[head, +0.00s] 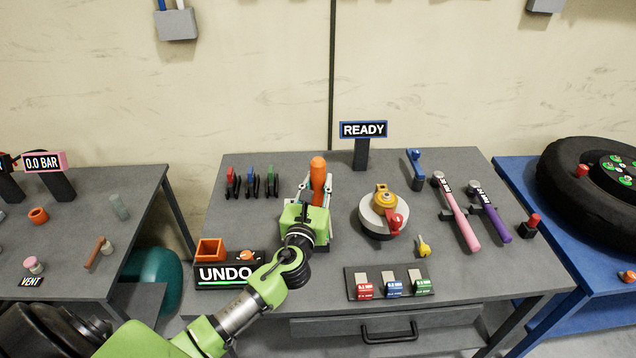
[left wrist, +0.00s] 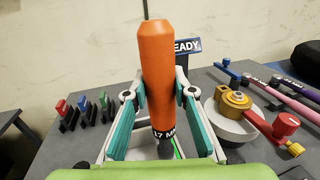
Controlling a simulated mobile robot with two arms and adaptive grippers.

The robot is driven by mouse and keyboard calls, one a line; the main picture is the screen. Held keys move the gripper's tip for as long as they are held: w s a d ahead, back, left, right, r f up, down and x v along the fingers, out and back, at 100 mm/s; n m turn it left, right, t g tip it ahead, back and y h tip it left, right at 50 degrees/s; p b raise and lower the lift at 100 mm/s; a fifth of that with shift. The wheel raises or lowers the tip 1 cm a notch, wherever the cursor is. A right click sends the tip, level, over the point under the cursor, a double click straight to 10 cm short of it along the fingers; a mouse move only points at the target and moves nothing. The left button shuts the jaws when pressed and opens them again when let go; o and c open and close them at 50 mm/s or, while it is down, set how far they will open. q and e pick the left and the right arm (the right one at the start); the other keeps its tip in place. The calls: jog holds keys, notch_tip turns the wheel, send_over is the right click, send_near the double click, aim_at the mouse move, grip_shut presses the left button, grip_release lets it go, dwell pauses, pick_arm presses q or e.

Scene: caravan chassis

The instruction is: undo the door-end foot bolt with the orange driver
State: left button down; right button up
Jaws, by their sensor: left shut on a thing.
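The orange driver (head: 318,172) stands upright over the middle table in the head view. In the left wrist view the driver (left wrist: 156,62) has a thick orange handle, a black band with white lettering starting "17 M" and a grey lower end. My left gripper (head: 318,190) is shut on the handle, with one finger on each side. Whether the driver's lower end touches anything is hidden by the gripper. I cannot make out a foot bolt in either view. My right gripper is in neither view.
On the grey table (head: 330,280) are an UNDO stand with an orange box (head: 210,250), a round device with a red lever (head: 383,212), a tray of coloured tags (head: 390,282) and pink and purple wrenches (head: 457,212). A READY sign (head: 363,130) stands behind. A wheel (head: 595,170) lies right.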

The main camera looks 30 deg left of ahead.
pick_arm(q)
jog(key=shift+f+b, duration=0.6)
jog(key=shift+f, duration=0.15)
dwell(0.3)
